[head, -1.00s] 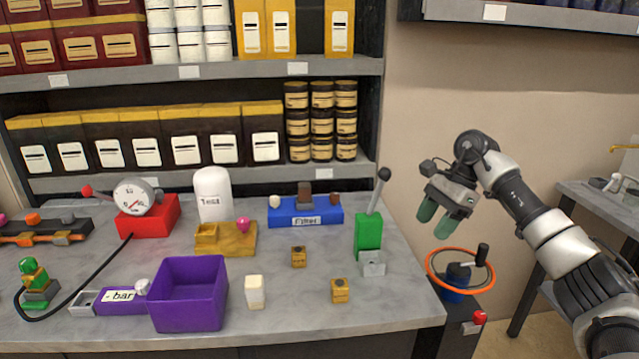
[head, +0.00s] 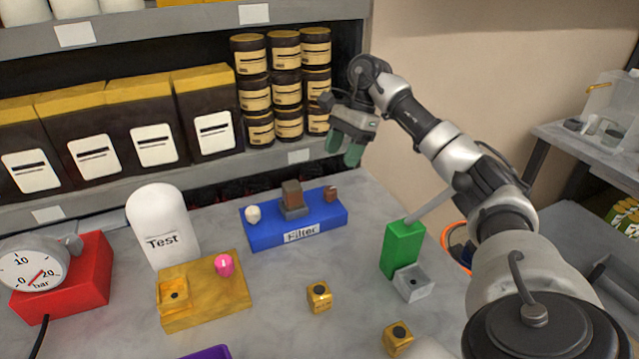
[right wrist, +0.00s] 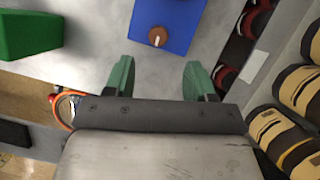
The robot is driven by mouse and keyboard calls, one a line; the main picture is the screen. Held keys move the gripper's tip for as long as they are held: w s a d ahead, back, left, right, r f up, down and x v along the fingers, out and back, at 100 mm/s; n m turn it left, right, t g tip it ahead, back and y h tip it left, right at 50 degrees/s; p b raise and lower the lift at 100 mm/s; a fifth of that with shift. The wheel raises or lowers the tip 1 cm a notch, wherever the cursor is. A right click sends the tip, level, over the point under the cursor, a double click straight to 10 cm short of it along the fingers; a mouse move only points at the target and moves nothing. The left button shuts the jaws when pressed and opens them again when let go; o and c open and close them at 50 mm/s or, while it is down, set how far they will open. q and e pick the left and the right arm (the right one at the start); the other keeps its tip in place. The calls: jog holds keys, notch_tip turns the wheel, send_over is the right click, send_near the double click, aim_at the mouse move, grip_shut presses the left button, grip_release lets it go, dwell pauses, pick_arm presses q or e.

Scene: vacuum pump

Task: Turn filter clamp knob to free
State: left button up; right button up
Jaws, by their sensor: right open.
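The blue Filter block (head: 272,236) lies on the bench in the head view. It carries a white knob (head: 252,214) at left, a brown block on a grey base (head: 292,197) in the middle, and a small brown knob (head: 330,193) at right. In the right wrist view the brown knob (right wrist: 157,37) is round with a pale mark, on the blue block (right wrist: 180,15), ahead of the fingers. My right gripper (head: 343,157) is open and empty, above the block's right end and apart from it. Its green fingers (right wrist: 160,72) straddle nothing. My left gripper is out of view.
A green block with a lever (head: 402,248) stands right of the Filter block. Shelves with jars (head: 286,85) rise close behind.

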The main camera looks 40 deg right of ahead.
aim_at(330, 189)
jog(key=x, duration=0.8)
jog(key=shift+s+a+f, duration=0.1)
jog(key=shift+a+f, duration=0.1)
jog(key=shift+f, duration=0.1)
jog(key=shift+a+f, duration=0.15)
jog(key=shift+f, duration=0.2)
jog(key=c, duration=0.9)
